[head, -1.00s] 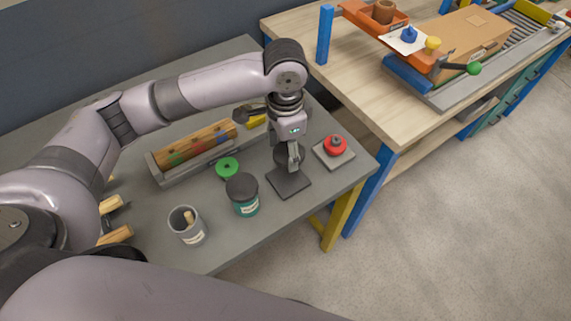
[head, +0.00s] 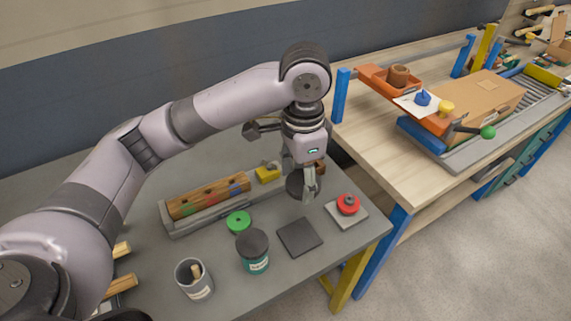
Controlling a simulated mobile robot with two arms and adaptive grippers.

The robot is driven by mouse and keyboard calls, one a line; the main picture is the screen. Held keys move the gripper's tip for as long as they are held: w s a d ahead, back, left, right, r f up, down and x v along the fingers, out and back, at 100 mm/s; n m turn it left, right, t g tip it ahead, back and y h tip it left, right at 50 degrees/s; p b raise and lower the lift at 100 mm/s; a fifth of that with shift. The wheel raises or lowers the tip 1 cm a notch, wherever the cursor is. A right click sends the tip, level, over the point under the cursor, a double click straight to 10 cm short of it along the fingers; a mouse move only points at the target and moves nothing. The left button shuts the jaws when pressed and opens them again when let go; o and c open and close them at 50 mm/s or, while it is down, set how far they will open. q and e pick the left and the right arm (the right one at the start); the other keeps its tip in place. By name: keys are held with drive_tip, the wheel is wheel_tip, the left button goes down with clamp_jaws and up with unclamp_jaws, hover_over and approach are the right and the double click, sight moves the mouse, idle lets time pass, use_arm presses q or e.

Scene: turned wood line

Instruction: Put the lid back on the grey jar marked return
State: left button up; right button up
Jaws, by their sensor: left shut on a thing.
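The grey jar (head: 194,281) stands open at the front left of the grey table, with a pale label and a wooden piece sticking up inside it. The label is too small to read. My left gripper (head: 311,190) is shut on a dark round lid (head: 297,186), held tilted on edge above the table. It is to the right of and behind the grey jar, well apart from it. A teal jar (head: 255,263) with a dark lid on it stands right of the grey jar. My right gripper is out of view.
A bare dark square pad (head: 299,237) lies below the held lid. A green ring (head: 238,222) lies behind the teal jar. A red knob on a plate (head: 347,206) is at the right, and a wooden block in a grey tray (head: 207,196) is behind.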

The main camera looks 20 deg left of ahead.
use_arm(q)
drive_tip(key=shift+s+a+f+n, duration=0.25)
drive_tip(key=shift+n, duration=0.15)
drive_tip(key=s+a+f+n, duration=0.1)
drive_tip(key=s+n, duration=0.1)
drive_tip(key=s+a+f+n, duration=0.2)
drive_tip(key=n, duration=0.1)
drive_tip(key=s+a+f+n, duration=0.1)
drive_tip(key=s+n, duration=0.2)
drive_tip(key=shift+a+f, duration=0.2)
drive_tip(key=shift+a, duration=0.15)
drive_tip(key=shift+s+f+n, duration=0.1)
drive_tip(key=shift+s+n, duration=0.1)
drive_tip(key=shift+n, duration=0.1)
